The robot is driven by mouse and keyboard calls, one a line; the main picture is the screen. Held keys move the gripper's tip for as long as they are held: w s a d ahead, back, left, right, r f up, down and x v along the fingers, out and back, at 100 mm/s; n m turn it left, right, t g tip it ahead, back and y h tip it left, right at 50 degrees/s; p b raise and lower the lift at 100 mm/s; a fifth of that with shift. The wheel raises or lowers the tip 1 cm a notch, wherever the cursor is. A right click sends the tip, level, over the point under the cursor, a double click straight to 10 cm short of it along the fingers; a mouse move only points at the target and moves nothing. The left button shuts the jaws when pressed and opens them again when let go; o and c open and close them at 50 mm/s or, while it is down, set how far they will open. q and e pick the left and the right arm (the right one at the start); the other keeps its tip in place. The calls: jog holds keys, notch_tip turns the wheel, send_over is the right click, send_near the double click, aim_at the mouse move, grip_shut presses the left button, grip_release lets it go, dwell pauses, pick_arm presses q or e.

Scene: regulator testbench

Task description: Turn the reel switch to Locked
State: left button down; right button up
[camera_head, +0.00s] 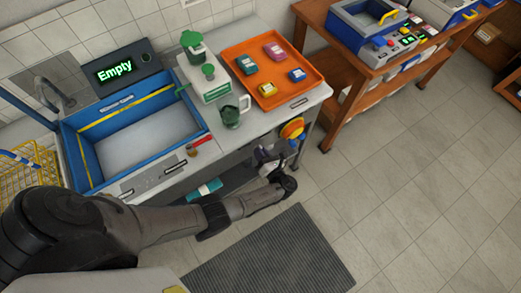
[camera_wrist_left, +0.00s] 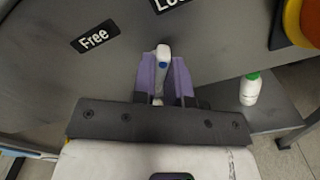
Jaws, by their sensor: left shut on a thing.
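My left gripper (camera_head: 268,160) is at the front side of the bench, below the worktop. In the left wrist view its purple fingers (camera_wrist_left: 166,78) are closed around a white switch handle (camera_wrist_left: 162,54) with a blue dot. The handle points up the picture, toward a partly cut-off label beginning "Lo" (camera_wrist_left: 171,3). A "Free" label (camera_wrist_left: 94,37) lies to its upper left on the grey panel. The switch's base is hidden by the fingers. The orange and yellow reel (camera_head: 292,129) is right of the gripper; its edge also shows in the left wrist view (camera_wrist_left: 306,20). My right gripper is not in view.
Above are a blue-rimmed sink (camera_head: 72,150), an "Empty" display (camera_head: 118,70), a green mug (camera_head: 231,115) and an orange tray (camera_head: 245,49). A white bottle with a green cap (camera_wrist_left: 250,92) stands near the lower shelf. A grey mat (camera_head: 270,260) and open floor lie in front.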

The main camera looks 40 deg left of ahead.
pick_arm(q)
jog(key=shift+m+p, duration=0.35)
jog(key=shift+m, duration=0.45)
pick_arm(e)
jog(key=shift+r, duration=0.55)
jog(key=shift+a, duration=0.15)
pick_arm(q)
jog(key=c, duration=1.1)
grip_release()
jog(key=shift+c, duration=0.2)
